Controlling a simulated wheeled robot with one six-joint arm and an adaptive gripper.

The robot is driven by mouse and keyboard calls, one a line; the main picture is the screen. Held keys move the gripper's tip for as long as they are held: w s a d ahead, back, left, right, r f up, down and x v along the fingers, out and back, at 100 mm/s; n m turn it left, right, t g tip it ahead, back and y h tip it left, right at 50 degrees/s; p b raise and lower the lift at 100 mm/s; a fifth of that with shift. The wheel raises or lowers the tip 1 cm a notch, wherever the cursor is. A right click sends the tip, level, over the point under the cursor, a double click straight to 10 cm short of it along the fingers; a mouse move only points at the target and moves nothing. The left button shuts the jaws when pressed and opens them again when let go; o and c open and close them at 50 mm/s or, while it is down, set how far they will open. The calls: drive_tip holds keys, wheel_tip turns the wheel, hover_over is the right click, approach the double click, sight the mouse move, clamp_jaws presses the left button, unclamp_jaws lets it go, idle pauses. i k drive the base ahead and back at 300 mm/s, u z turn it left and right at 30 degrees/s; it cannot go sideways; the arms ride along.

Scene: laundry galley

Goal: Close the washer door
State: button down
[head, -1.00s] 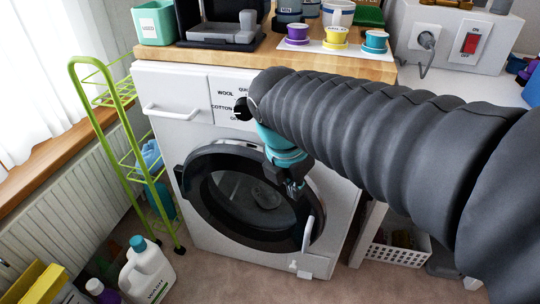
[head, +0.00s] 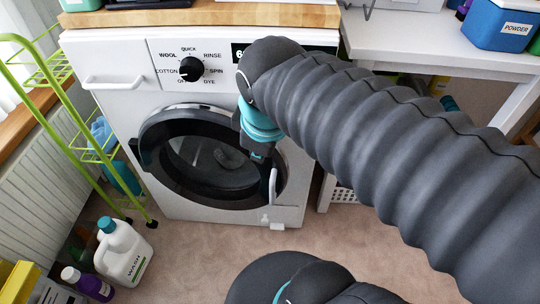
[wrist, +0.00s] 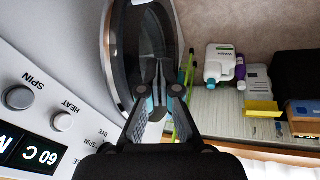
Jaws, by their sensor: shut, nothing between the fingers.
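The washer (head: 110,122) is white with a dark, round door (head: 152,180) in its front. The door's dark ring has a black block at its left side. The door appears to stand somewhat out from the front, but I cannot tell how far. My gripper (head: 259,158) is shut and empty in front of the door's upper right part. The wrist view shows its fingertips (wrist: 159,72) together, with the door ring (wrist: 107,55) beside and beyond them. I cannot tell whether they touch it. My arm hides part of the washer's right side.
A green rack (head: 95,155) stands at the washer's left. A white wash bottle (head: 124,252) and a purple bottle (head: 90,284) stand on the floor at left.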

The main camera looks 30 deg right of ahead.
sight(164, 123)
drive_tip(key=u, duration=1.95)
drive_tip(key=k, duration=1.2)
drive_tip(key=z, duration=1.65)
